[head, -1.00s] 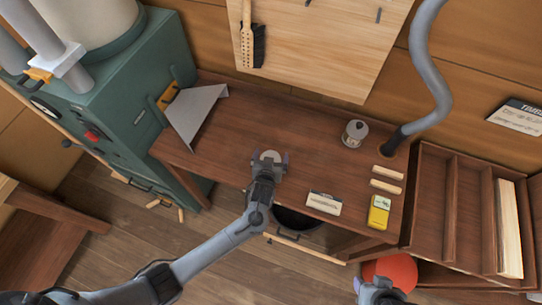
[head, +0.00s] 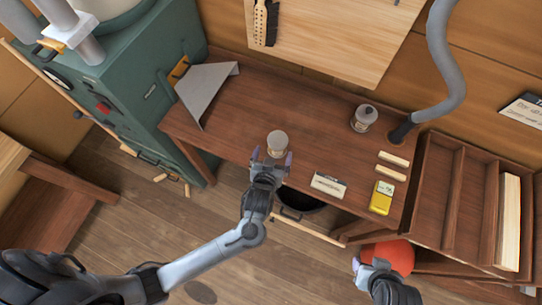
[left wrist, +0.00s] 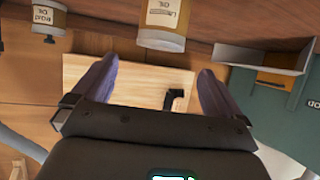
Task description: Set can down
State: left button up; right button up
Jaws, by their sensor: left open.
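A small can (head: 277,143) stands upright on the brown workbench (head: 290,102), near its front edge. My left gripper (head: 270,159) is open and empty just in front of the can, with the fingertips pointing at it. The left wrist view shows the can (left wrist: 165,20) with an oil label, beyond the spread fingers (left wrist: 157,66); its picture is upside down. A clear gap shows there between fingers and can. My right gripper (head: 369,267) is low at the right, away from the can; its jaw opening is unclear.
A second can (head: 364,118) stands farther back right. A bent grey sheet (head: 206,88) lies at the bench's left. A label card (head: 328,185) and yellow meter (head: 381,197) lie front right. A grey hose (head: 446,70) meets the bench. An open drawer (head: 310,225) projects below the front edge.

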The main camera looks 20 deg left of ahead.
pick_arm(q)
jog(key=s+a+r+m+g+h, duration=0.1)
jog(key=s+a+r+m+g, duration=0.1)
jog(key=s, duration=0.8)
jog(key=s+a+r+m+g+h, duration=0.1)
jog(key=s+a+g, duration=0.4)
jog(key=s, duration=0.5)
jog(key=shift+a+r+m+g+h, duration=0.35)
jog(key=shift+r+m+g, duration=0.35)
jog(key=shift+r+g, duration=0.3)
